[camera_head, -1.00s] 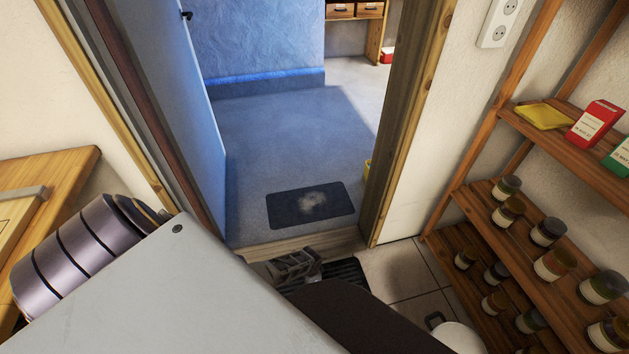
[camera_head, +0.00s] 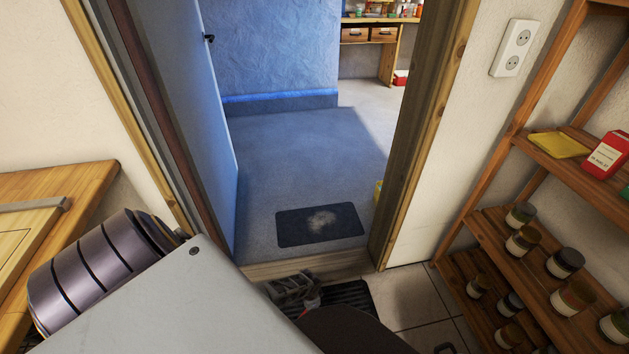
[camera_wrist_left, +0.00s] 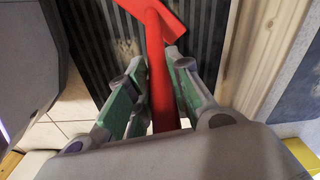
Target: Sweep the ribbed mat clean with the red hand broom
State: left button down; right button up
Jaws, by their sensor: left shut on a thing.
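The ribbed mat (camera_head: 352,294) is dark and lies on the tiles just before the door sill. My arm hides part of it. In the left wrist view the ribbed mat (camera_wrist_left: 85,25) shows dark ridges and a pale dusty patch near the broom. My left gripper (camera_head: 297,287) is over the mat's left side. In its wrist view the gripper (camera_wrist_left: 150,70) is shut on the handle of the red hand broom (camera_wrist_left: 157,75), between its green-padded fingers. The broom's red upper part runs out of the picture, and its bristles are not seen.
A second dark mat (camera_head: 290,229) with a pale dusty patch lies beyond the wooden sill (camera_head: 330,264). An open door (camera_head: 205,130) stands left of the doorway. A wooden shelf (camera_head: 575,180) with jars is at the right, and a wooden worktop (camera_head: 75,190) at the left.

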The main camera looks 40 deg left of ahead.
pick_arm(q)
jog(key=shift+s+a, duration=0.15)
jog(key=shift+s, duration=0.05)
dwell(0.3)
jog(key=shift+s+a+f+p, duration=0.1)
jog(key=shift+s+a+p, duration=0.1)
jog(key=shift+s+a, duration=0.4)
jog(key=shift+s+a+f+p, duration=0.15)
jog(key=shift+s+a, duration=0.25)
jog(key=shift+s, duration=0.3)
jog(key=shift+s+a, duration=0.1)
jog(key=shift+s, duration=0.1)
jog(key=shift+s+a+r+p, duration=0.15)
jog(key=shift+s+a+p, duration=0.3)
jog(key=shift+s+a, duration=0.7)
jog(key=shift+s+d, duration=0.1)
jog(key=shift+s+a+r, duration=0.1)
jog(key=shift+s+a, duration=0.8)
jog(key=shift+s, duration=0.2)
jog(key=shift+p, duration=0.3)
